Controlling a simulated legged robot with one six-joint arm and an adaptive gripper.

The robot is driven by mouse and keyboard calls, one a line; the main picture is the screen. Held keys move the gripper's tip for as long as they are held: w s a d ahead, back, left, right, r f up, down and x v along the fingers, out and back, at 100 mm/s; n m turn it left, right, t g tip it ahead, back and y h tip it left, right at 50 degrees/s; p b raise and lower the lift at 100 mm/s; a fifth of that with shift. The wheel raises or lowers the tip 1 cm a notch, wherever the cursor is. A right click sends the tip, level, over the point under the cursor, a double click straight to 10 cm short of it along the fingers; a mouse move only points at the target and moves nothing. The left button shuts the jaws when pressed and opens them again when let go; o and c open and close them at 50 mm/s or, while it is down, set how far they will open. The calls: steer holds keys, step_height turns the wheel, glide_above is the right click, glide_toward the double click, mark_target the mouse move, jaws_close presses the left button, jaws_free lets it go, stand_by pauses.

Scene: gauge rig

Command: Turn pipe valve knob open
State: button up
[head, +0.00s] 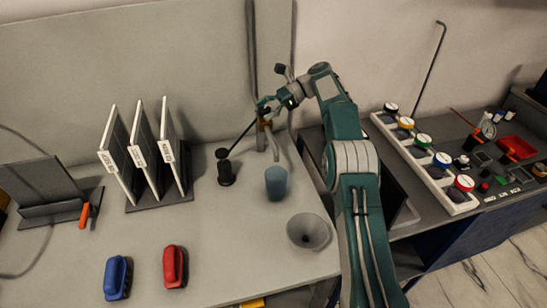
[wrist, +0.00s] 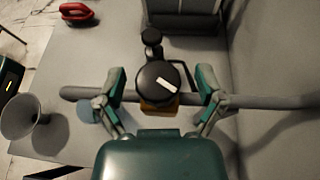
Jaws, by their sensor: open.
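The valve's round black knob (wrist: 157,82) has a white bar mark lying diagonally on its face. It sits on an orange-brown valve body (wrist: 160,107) on a grey pipe (wrist: 262,102), which runs across the wrist view. My gripper (wrist: 160,76) is open, with one finger on each side of the knob. Gaps show between the fingers and the knob. In the head view my gripper (head: 265,107) is at the valve near the back wall and largely hides the knob.
A black grinder-like object (head: 226,168), a blue-grey cup (head: 276,183) and a grey funnel (head: 308,232) stand near the valve. Upright panels (head: 141,145) in a rack stand left. Blue (head: 117,277) and red (head: 174,266) handled objects lie in front.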

steer(key=shift+m+t+y, duration=0.3)
steer(key=shift+m+t, duration=0.5)
steer(key=shift+t, duration=0.1)
